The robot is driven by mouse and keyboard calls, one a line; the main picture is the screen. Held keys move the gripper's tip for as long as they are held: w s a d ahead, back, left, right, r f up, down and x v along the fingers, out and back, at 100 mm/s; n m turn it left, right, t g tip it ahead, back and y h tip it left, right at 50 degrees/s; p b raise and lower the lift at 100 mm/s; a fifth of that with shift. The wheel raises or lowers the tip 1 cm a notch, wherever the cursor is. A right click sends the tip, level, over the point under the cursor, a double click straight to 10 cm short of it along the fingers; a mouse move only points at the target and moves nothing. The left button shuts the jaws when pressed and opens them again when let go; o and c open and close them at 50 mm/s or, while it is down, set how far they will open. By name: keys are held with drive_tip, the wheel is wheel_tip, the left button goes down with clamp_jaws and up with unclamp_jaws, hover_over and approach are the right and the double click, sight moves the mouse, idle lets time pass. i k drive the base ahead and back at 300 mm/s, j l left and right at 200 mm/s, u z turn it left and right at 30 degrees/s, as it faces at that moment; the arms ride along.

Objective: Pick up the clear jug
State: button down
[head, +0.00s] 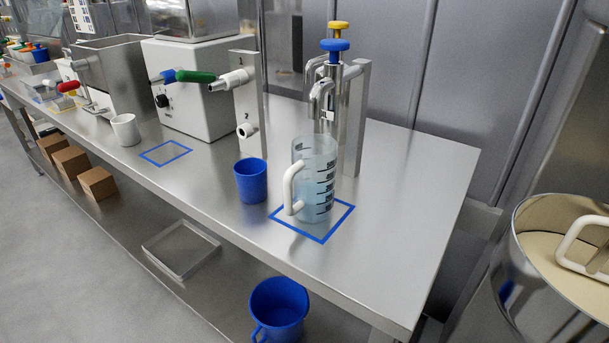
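The clear jug (318,176) stands upright on the steel table, inside a blue square outline (341,220). It is see-through with dark measuring marks and a white handle (291,187) on its left side. It looks bluish inside; I cannot tell whether it holds liquid. It stands just in front of metal taps (326,95) with blue and yellow knobs. My gripper is not in view.
A blue cup (251,181) stands close to the jug's left. A white mug (126,130) and white machine (190,90) are farther left. The steel table (410,220) is clear right of the jug. A large pot (540,270) stands at right. A blue bucket (279,312) sits below.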

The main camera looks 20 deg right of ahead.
sight(310, 185)
drive_tip(key=k+l+z, duration=0.15)
drive_tip(key=z, duration=0.25)
drive_tip(key=k+l+z, duration=0.1)
drive_tip(key=l+z, duration=0.75)
drive_tip(key=j+u, duration=0.15)
drive_tip(key=u, duration=0.2)
drive_tip(key=k+j+u, duration=0.1)
drive_tip(key=u, duration=0.25)
drive_tip(key=j+u, duration=0.3)
drive_tip(key=l+u, duration=0.15)
drive_tip(key=u, duration=0.3)
drive_tip(key=k+l+u, duration=0.1)
drive_tip(key=u, duration=0.35)
drive_tip(key=k+l+u, duration=0.1)
drive_tip(key=u, duration=0.35)
drive_tip(key=k+j, duration=0.05)
